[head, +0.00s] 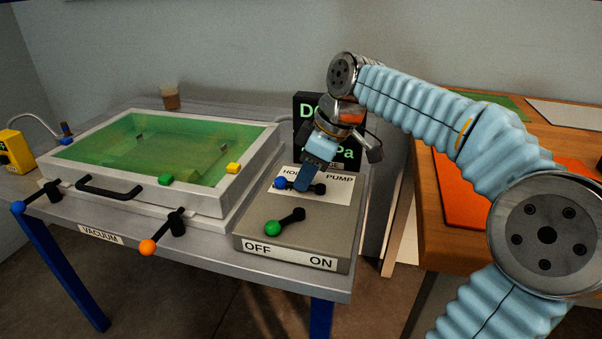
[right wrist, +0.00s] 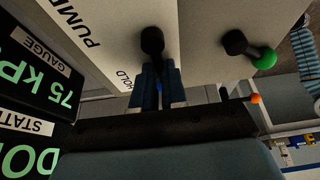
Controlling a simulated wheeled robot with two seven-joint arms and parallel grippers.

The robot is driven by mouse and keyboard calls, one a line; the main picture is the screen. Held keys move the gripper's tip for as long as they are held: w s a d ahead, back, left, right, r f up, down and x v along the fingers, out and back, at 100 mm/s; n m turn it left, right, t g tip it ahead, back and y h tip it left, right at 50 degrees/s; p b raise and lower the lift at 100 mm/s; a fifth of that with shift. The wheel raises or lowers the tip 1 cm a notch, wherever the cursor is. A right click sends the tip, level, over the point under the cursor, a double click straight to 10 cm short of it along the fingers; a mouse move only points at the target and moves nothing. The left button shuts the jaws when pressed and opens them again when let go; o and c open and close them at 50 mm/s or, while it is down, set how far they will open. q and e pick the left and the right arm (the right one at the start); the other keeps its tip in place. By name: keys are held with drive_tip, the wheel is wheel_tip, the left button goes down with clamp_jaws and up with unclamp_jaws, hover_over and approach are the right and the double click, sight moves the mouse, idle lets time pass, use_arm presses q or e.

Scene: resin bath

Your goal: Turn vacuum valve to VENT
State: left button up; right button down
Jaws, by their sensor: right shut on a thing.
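The vacuum valve is a black lever with a blue knob (head: 281,183) on the white label plate of the grey control box. Its black pivot (head: 319,189) is on the right, so the lever points left in the head view. My right gripper (head: 301,183) comes from above and is shut on the lever between pivot and knob. In the right wrist view the fingers (right wrist: 157,90) close around the lever below its pivot (right wrist: 152,40). HOLD and PUMP are legible on the plate; I see no VENT label. My left gripper is out of view.
A green-knobbed switch (head: 272,229) points toward OFF on the same box (head: 325,228). A black gauge display (right wrist: 35,75) reading 75 kPa stands behind. The lidded green bath (head: 150,150) is left, with an orange-knobbed lever (head: 148,247) in front. A wooden table (head: 420,216) is right.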

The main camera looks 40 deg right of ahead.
idle(0.4)
drive_tip(key=c, duration=1.2)
unclamp_jaws()
drive_tip(key=shift+o, duration=0.2)
drive_tip(key=p+v, duration=0.2)
drive_tip(key=v, duration=1.2)
drive_tip(key=shift+w+a, duration=0.1)
